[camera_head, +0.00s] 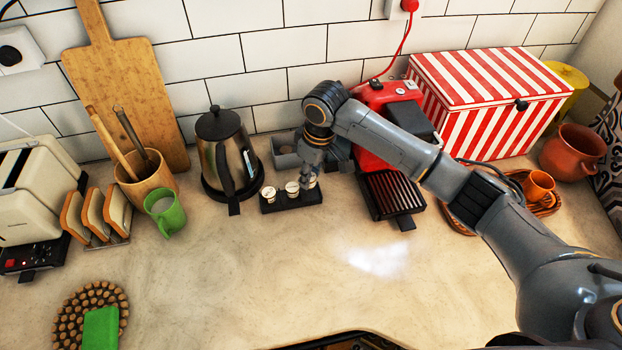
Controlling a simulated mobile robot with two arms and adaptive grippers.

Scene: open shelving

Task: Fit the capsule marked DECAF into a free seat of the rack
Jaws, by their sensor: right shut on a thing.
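The rack (291,202) is a small dark block on the counter, between the kettle and the red coffee machine. Two pale-topped capsules show at it, a left capsule (268,193) and a middle capsule (292,188). My right gripper (309,174) points down over the rack's right end. It is shut on a pale capsule (309,182), partly hidden by the fingers. I cannot tell whether this capsule touches the rack. The marks on the capsules are too small to read. My left gripper is not in view.
The kettle (222,150) stands close left of the rack. The counter in front (270,270) is clear.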

